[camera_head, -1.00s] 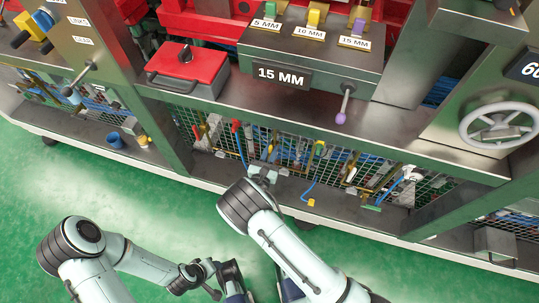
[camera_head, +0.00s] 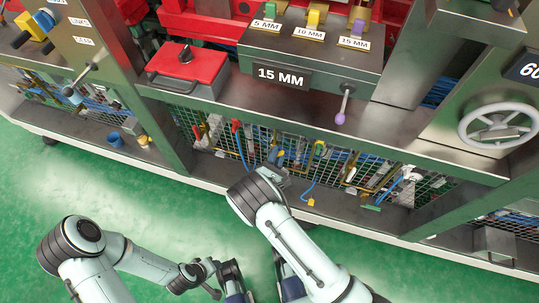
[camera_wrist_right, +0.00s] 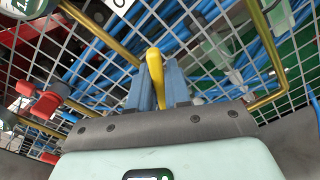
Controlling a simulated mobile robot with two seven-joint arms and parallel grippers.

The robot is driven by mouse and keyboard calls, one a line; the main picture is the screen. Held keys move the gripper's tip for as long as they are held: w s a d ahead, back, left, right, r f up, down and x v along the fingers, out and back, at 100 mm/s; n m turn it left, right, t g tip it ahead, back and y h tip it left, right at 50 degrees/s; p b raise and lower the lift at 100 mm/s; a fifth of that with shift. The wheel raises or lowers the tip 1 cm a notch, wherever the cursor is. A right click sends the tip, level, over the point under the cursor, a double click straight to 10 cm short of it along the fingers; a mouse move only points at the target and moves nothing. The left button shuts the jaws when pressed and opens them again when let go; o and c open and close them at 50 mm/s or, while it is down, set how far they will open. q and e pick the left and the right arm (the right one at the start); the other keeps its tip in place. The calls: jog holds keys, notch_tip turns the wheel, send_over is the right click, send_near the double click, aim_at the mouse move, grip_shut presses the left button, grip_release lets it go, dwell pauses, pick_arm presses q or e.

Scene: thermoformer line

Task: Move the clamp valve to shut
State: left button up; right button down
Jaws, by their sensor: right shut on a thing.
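The clamp valve's yellow handle (camera_wrist_right: 155,76) stands in the right wrist view in front of a wire mesh guard. My right gripper (camera_wrist_right: 160,86) has its two blue fingers on either side of that handle and is shut on it. In the head view my right gripper (camera_head: 277,157) reaches to the mesh under the machine's bench, and there the handle is too small and hidden to make out. The valve's body is mostly hidden behind my gripper.
Red-handled valves (camera_wrist_right: 47,102) sit left of my fingers in the wrist view. Yellow pipes (camera_wrist_right: 268,97) and blue hoses run around the mesh. A purple-knobbed lever (camera_head: 342,108) hangs above on the bench front, and a handwheel (camera_head: 497,125) is at right. The green floor is clear.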

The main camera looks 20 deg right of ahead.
jog(key=shift+s+f+m, duration=0.1)
jog(key=shift+f+m, duration=0.1)
jog(key=shift+m, duration=0.1)
jog(key=m, duration=0.2)
jog(key=f+m, duration=0.1)
jog(key=shift+s+d+b, duration=0.25)
jog(key=shift+d+b, duration=0.05)
jog(key=shift+d, duration=0.1)
jog(key=m, duration=0.2)
jog(key=f+m+b, duration=0.1)
jog(key=m, duration=0.1)
jog(key=shift+s+d+f, duration=0.1)
jog(key=shift+s+d, duration=0.05)
jog(key=shift+d, duration=0.1)
